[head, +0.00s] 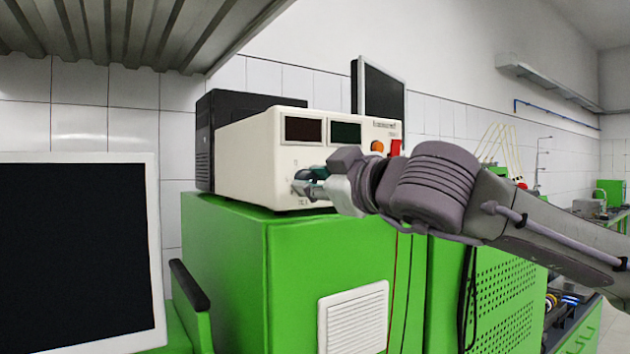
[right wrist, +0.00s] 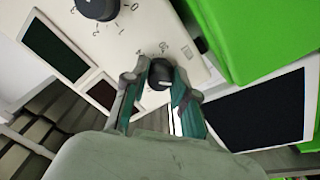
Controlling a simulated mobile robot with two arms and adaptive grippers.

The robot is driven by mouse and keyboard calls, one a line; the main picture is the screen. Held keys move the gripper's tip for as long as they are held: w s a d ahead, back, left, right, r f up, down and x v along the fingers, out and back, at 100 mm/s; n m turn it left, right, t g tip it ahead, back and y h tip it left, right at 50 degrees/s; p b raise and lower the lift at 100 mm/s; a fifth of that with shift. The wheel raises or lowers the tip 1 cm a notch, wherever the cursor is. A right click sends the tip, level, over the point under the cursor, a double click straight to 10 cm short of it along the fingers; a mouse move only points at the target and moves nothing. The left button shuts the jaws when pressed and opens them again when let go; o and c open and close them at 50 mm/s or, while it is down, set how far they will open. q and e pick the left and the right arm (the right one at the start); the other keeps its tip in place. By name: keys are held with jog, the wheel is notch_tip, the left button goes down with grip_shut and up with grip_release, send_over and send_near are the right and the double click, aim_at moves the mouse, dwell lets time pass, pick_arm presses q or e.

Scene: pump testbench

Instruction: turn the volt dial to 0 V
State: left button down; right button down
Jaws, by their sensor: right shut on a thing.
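The cream power supply (head: 245,165) stands on a green cabinet in the head view, with two dark displays on its front. My right gripper (head: 303,186) reaches its lower left front from the right. In the right wrist view, my right gripper (right wrist: 158,86) has its two fingers shut on a black dial (right wrist: 158,74), one on each side. I cannot read which unit this dial is marked with. A second black dial (right wrist: 97,8), with numbers near it, is free at the top. The pointer of the held dial is unclear. My left gripper is not in view.
The green cabinet (head: 225,240) is under the supply. A monitor (head: 75,250) stands at the left and another screen (head: 382,98) behind the supply. An orange button (head: 377,146) and a red switch (head: 395,147) are on the front. A metal shelf (head: 130,30) hangs overhead.

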jog(key=c, duration=0.9)
grip_release()
jog(key=shift+w, duration=0.1)
jog(key=shift+c, duration=0.2)
jog(key=v, duration=1.2)
